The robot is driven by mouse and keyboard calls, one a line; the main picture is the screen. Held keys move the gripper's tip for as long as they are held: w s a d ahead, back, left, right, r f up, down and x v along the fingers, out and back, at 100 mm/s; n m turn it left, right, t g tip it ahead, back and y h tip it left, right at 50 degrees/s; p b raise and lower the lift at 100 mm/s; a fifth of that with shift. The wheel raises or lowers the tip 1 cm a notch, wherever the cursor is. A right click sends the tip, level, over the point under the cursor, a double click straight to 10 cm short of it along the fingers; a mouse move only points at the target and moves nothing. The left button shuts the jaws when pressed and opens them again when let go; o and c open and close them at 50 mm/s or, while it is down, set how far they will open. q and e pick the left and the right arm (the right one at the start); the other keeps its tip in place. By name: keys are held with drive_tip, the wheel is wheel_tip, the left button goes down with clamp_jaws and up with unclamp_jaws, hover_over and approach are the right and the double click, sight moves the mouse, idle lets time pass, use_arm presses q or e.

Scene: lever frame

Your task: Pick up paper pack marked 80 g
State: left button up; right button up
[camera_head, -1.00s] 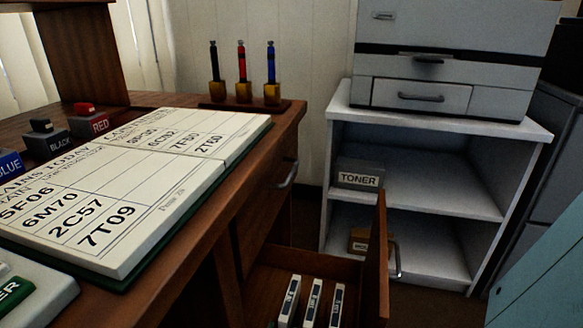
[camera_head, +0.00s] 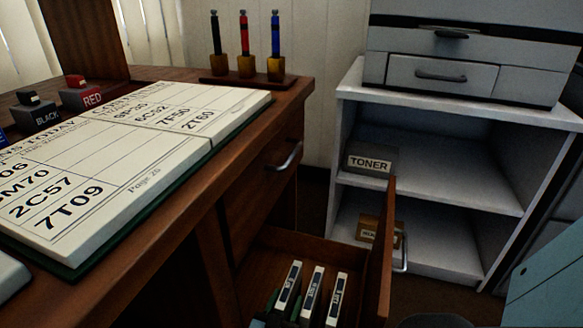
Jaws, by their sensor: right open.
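I cannot make out a pack marked 80 g. A small brown box (camera_head: 368,226) on the lower shelf has a pale label, partly hidden by the drawer front. My left gripper is not in view.
The raised drawer front (camera_head: 380,265) stands between the packs and the white shelf unit (camera_head: 440,195). A TONER box (camera_head: 368,160) sits on its upper shelf. A large open book (camera_head: 125,175) covers the desk. A teal panel (camera_head: 545,275) is at lower right.

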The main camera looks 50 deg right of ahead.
clamp_jaws()
drive_tip(key=shift+r, duration=0.1)
idle(0.4)
